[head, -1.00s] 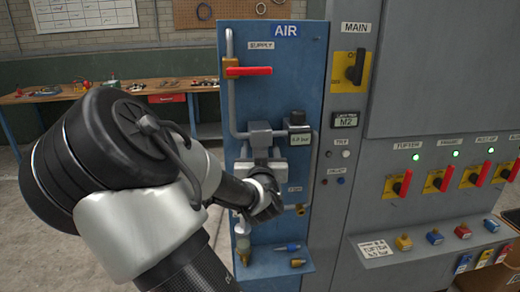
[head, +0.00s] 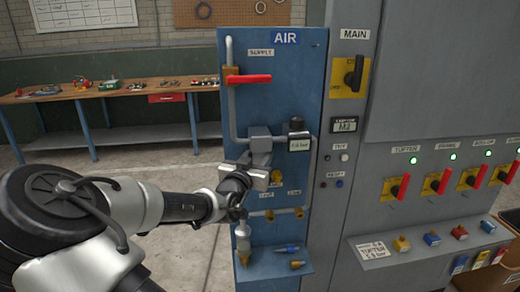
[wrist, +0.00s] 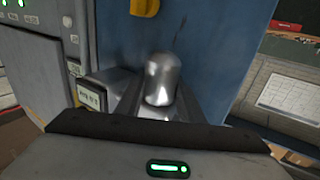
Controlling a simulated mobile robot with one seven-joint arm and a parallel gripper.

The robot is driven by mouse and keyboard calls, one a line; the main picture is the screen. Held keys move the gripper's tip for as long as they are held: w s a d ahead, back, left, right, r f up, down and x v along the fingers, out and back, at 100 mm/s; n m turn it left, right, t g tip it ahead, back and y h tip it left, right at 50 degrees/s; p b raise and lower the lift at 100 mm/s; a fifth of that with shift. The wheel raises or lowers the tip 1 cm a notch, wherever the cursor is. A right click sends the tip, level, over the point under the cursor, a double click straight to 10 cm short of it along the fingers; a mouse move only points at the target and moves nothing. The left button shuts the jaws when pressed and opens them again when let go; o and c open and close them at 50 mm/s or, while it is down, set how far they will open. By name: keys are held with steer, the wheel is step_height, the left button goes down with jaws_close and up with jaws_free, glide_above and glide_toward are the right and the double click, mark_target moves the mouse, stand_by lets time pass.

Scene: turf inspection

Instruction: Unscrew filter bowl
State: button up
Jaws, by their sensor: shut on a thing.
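My gripper (head: 252,178) is at the blue AIR panel (head: 282,90), just below the grey filter head (head: 260,142). In the wrist view a rounded shiny metal bowl (wrist: 162,80) stands out in front of the hand, with grey metal on both sides of its base. I take it for the filter bowl. My gripper is shut on it, though the contact is largely hidden by the hand. In the head view the bowl is hidden behind my gripper, and its thread cannot be seen.
A square gauge (head: 298,142) sits right of the filter head. A red supply lever (head: 248,79) is above. A small shelf (head: 275,264) below carries fittings. The grey cabinet (head: 430,130) with switches stands right; a workbench (head: 110,94) is behind left.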

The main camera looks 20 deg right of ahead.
steer(key=shift+r+m+g+h+p, duration=0.25)
steer(key=shift+m+g+h+p, duration=0.15)
steer(key=shift+g+p, duration=0.15)
steer(key=shift+f, duration=0.1)
steer(key=shift+f+m, duration=0.1)
steer(key=shift+m, duration=0.2)
steer(key=shift+r+g+h+p, duration=0.35)
steer(key=shift+h+p, duration=0.15)
steer(key=shift+p, duration=0.5)
steer(key=shift+m+p, duration=0.3)
steer(key=shift+f+m+g+h+p, duration=0.1)
steer(key=shift+m+g+h+p, duration=0.2)
steer(key=shift+g+p, duration=0.35)
steer(key=shift+w+m+g+h+p, duration=0.15)
steer(key=shift+m+g+h+p, duration=0.25)
steer(key=shift+p, duration=0.95)
